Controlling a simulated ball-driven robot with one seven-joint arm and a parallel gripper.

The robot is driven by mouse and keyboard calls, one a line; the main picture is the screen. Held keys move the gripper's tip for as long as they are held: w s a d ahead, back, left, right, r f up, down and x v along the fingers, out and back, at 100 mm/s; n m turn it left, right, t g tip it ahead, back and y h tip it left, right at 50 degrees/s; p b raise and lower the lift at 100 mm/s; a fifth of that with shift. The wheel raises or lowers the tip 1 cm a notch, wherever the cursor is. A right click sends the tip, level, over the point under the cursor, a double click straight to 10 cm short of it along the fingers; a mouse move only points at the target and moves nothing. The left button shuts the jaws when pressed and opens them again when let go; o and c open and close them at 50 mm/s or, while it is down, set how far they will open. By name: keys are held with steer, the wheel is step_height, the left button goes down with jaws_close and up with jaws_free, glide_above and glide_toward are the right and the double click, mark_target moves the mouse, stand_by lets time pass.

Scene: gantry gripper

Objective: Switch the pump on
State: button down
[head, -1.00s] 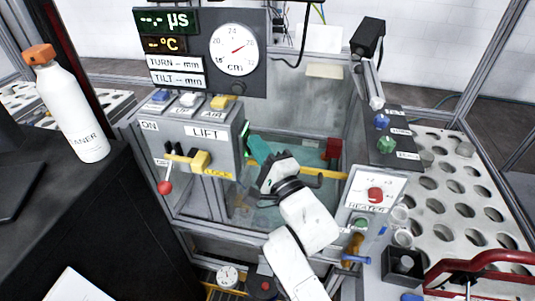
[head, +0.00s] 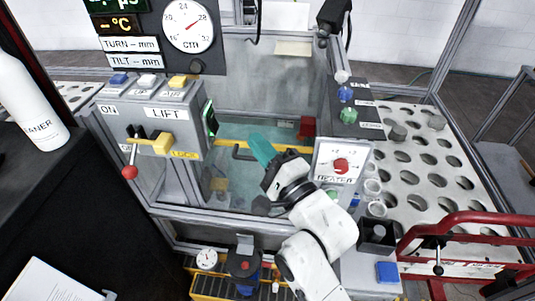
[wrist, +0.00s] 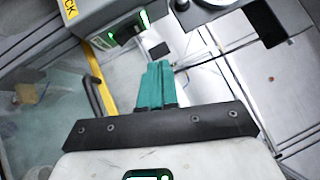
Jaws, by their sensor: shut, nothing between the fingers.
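My gripper (head: 262,149) has teal fingers pressed together with nothing between them. It is over the water tank, right of the grey LIFT box (head: 130,120) and left of the HEATER panel (head: 325,160). The fingers also show in the wrist view (wrist: 155,86), pointing up the picture. I can read no label saying pump. The LIFT box carries a blue button (head: 118,79), a white button (head: 147,81), a yellow button (head: 178,81) and a red-knobbed lever (head: 129,171). A green-lit part (head: 210,118) is on its right side. The HEATER panel has a red knob (head: 341,166).
A yellow bar (head: 235,145) crosses the tank near my gripper. A white bottle (head: 28,105) stands at left. A perforated table (head: 420,160) is at right, with a red-handled frame (head: 450,222) before it. A blue-and-red device (head: 243,265) sits below the tank.

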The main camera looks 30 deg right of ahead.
steer(key=shift+r+v, duration=0.25)
steer(key=shift+v, duration=0.95)
